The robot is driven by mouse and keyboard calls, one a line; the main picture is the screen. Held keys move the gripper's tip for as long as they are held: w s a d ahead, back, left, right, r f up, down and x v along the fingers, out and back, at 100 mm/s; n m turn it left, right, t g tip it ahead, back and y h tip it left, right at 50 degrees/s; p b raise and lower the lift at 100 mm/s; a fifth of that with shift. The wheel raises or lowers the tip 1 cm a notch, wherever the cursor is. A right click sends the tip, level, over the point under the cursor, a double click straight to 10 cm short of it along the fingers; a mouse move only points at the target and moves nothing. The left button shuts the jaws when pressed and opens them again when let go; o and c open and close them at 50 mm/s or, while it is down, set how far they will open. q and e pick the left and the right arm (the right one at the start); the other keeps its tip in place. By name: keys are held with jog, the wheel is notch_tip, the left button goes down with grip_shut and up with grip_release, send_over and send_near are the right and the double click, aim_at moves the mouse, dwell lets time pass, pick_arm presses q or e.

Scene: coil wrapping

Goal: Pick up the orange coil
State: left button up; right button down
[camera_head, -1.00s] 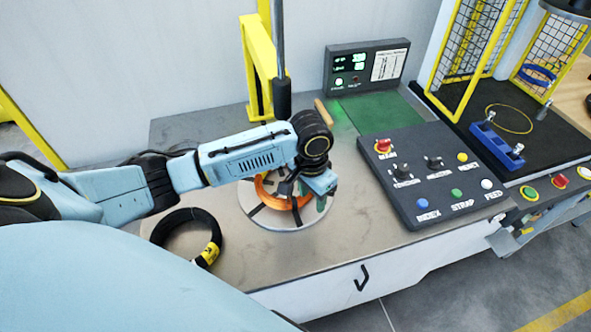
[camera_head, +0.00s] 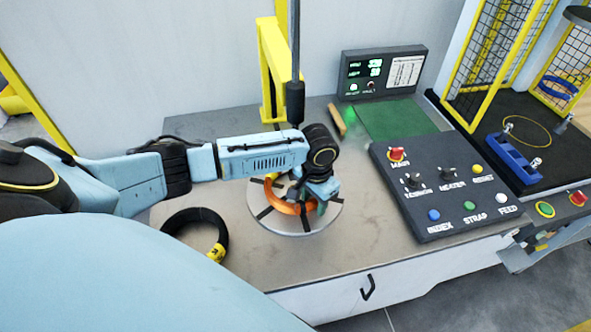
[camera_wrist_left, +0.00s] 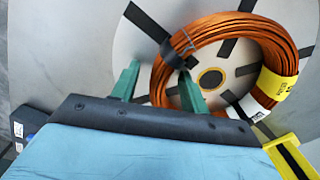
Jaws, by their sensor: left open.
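The orange coil (camera_head: 270,196) lies flat on a round grey disc (camera_head: 316,222) with dark radial bars, partly hidden behind my left wrist. In the left wrist view, the orange coil (camera_wrist_left: 225,32) shows a black tie, a yellow tag and a white label. My left gripper (camera_head: 323,204) is over the coil's right part in the head view. In the wrist view, the left gripper (camera_wrist_left: 160,84) has its green fingers apart, one outside the ring and one towards its inside, with the coil's band between them in the picture. Contact cannot be told. My right gripper is not in view.
A black coil (camera_head: 168,224) with a yellow tag lies left of the disc. A control panel (camera_head: 440,208) with buttons stands to the right. A yellow post (camera_head: 270,75) and a dark vertical rod (camera_head: 295,100) rise behind my arm. A display box (camera_head: 382,72) stands at the back.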

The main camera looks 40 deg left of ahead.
pick_arm(q)
grip_shut()
jog(key=shift+r, duration=0.1)
dwell(1.2)
jog(key=shift+w, duration=0.15)
